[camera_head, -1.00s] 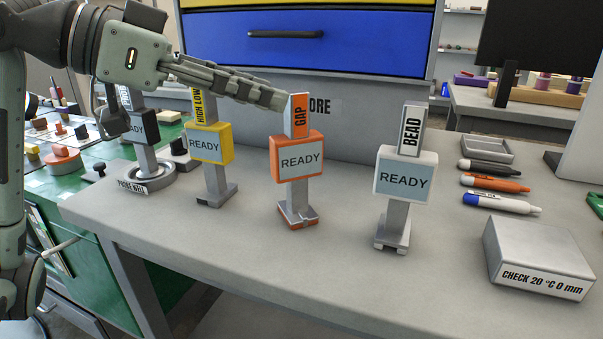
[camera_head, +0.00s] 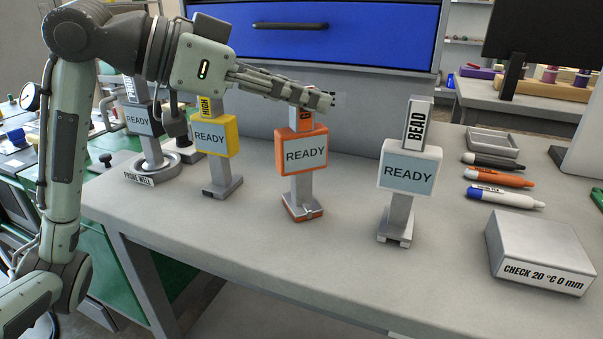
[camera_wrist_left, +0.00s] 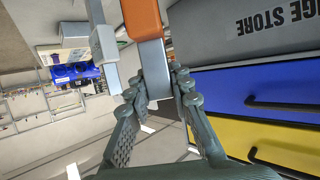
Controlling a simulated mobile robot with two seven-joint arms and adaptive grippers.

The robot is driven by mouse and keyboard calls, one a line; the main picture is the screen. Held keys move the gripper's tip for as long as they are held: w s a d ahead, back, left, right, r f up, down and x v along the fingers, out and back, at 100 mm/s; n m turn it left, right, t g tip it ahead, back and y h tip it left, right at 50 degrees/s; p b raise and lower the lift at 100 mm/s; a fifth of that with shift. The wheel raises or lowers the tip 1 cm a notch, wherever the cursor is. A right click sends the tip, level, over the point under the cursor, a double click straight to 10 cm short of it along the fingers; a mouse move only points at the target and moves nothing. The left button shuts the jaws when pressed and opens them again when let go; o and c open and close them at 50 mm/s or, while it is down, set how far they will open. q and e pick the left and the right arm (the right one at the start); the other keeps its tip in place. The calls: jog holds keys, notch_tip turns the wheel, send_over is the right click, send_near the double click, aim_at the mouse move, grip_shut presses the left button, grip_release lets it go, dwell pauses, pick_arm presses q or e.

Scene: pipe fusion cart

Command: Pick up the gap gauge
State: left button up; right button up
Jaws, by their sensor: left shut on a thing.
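The gap gauge (camera_head: 305,152) has an orange housing with a READY screen, a grey post and an orange-trimmed foot. It stands upright on the grey bench top, and its upper label is mostly covered by my fingers. My left gripper (camera_head: 318,98) reaches in from the left and is shut on the gauge's top part. In the left wrist view, the fingers (camera_wrist_left: 160,88) close on both sides of the grey upper piece (camera_wrist_left: 154,62), beneath the orange housing (camera_wrist_left: 142,18). My right gripper is not in view.
The yellow high-low gauge (camera_head: 211,137) and the probe gauge (camera_head: 144,121) stand to the left, and the bead gauge (camera_head: 408,168) to the right. Markers (camera_head: 500,178), a tray (camera_head: 492,141) and a check block (camera_head: 540,250) lie further right. The front bench middle is clear.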

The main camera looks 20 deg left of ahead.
pick_arm(q)
grip_shut()
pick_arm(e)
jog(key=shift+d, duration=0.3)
pick_arm(q)
jog(key=shift+r, duration=0.1)
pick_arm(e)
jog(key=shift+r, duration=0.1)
pick_arm(q)
jog(key=shift+r, duration=0.2)
notch_tip(320, 180, up, 10)
jog(key=shift+f+p, duration=0.25)
jog(key=shift+p, duration=0.85)
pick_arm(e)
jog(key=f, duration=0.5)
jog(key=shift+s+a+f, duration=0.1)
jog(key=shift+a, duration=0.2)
pick_arm(q)
jog(key=shift+o, duration=0.7)
grip_release()
jog(key=shift+f, duration=0.1)
grip_shut()
